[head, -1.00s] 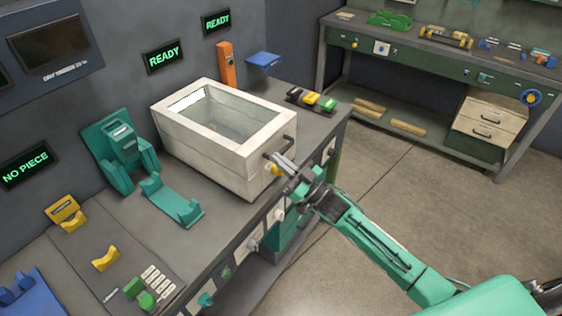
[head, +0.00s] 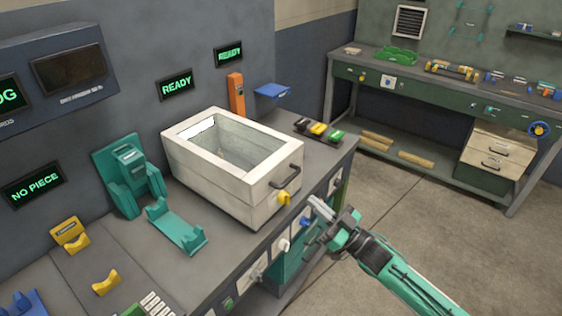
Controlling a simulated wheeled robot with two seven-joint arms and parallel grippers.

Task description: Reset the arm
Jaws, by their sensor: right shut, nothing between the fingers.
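My right arm comes in from the lower right, and its gripper (head: 316,220) is shut and empty. It is in front of the bench's front face, below and to the right of the white box (head: 222,187) and apart from its dark handle (head: 287,178). The white box stands on the grey bench with a glass-like window in its top. A yellow knob (head: 284,198) sits on the box's front. My left gripper does not show.
A green cradle device (head: 127,180), yellow rests (head: 106,283) and a keypad (head: 157,304) are on the bench at left. A second workbench (head: 440,90) stands at the back right. Open floor lies between the benches.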

